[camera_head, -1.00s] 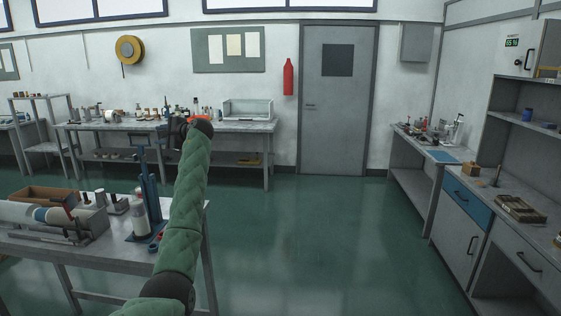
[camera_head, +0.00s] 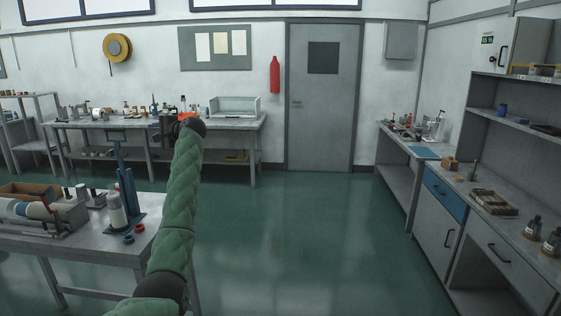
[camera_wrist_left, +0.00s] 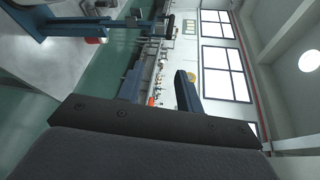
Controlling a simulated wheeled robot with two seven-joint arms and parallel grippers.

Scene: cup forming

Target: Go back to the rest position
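My left arm, in a green padded sleeve, rises in the middle-left of the head view. My left gripper (camera_head: 170,128) is dark and sits at the top of that arm, in front of the far workbench. In the left wrist view my left gripper (camera_wrist_left: 158,82) shows two fingers apart with nothing between them. My right gripper is in neither view.
A near table (camera_head: 95,241) at left holds a blue stand (camera_head: 124,180), a white bottle (camera_head: 117,211) and a wooden box (camera_head: 28,190). A far workbench (camera_head: 90,124) lines the back wall. Cabinets (camera_head: 437,232) stand at right. The green floor (camera_head: 300,240) between is clear.

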